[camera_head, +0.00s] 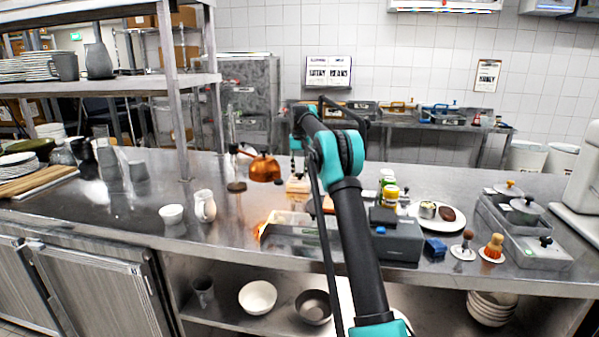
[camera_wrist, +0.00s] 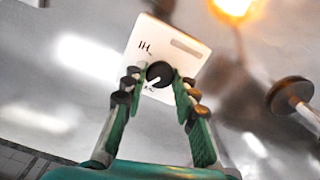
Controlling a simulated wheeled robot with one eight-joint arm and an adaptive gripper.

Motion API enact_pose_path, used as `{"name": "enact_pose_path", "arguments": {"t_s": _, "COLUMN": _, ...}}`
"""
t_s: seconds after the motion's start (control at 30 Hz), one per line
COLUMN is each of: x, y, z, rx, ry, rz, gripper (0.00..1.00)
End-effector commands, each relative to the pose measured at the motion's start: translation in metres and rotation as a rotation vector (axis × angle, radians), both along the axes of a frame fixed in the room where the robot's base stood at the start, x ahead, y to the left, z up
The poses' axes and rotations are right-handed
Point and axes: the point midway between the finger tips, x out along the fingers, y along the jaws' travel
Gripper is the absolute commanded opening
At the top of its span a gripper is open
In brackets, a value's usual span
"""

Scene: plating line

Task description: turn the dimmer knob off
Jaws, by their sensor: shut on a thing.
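The dimmer knob (camera_wrist: 160,74) is a round black knob with a white pointer line, set on a white plate (camera_wrist: 187,52) with dark lettering. In the wrist view its pointer aims down and to the left. My gripper (camera_wrist: 158,88) has its two green fingers with dark tips on either side of the knob, shut on it. A lamp glow (camera_wrist: 236,6) shows bright at the top of the wrist view.
The steel counter (camera_head: 130,220) holds a white pitcher (camera_head: 205,206) and white bowl (camera_head: 172,214) at left. A grey box (camera_head: 400,243), a plate of food (camera_head: 440,226) and lidded pans (camera_head: 525,208) stand right of my arm. A brown disc (camera_wrist: 290,94) lies right in the wrist view.

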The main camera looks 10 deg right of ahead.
Motion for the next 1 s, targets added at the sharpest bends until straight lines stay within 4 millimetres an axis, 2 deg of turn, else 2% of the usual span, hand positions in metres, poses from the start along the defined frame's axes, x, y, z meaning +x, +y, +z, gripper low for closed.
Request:
{"name": "enact_pose_path", "arguments": {"t_s": 0.5, "x": 0.0002, "y": 0.0002, "z": 0.0004, "rx": 0.0, "ry": -0.001, "rz": 0.417, "gripper": 0.0}}
{"name": "enact_pose_path", "arguments": {"t_s": 1.0, "x": 0.0002, "y": 0.0, "z": 0.0004, "rx": 0.0, "ry": -0.001, "rz": 0.553, "gripper": 0.0}}
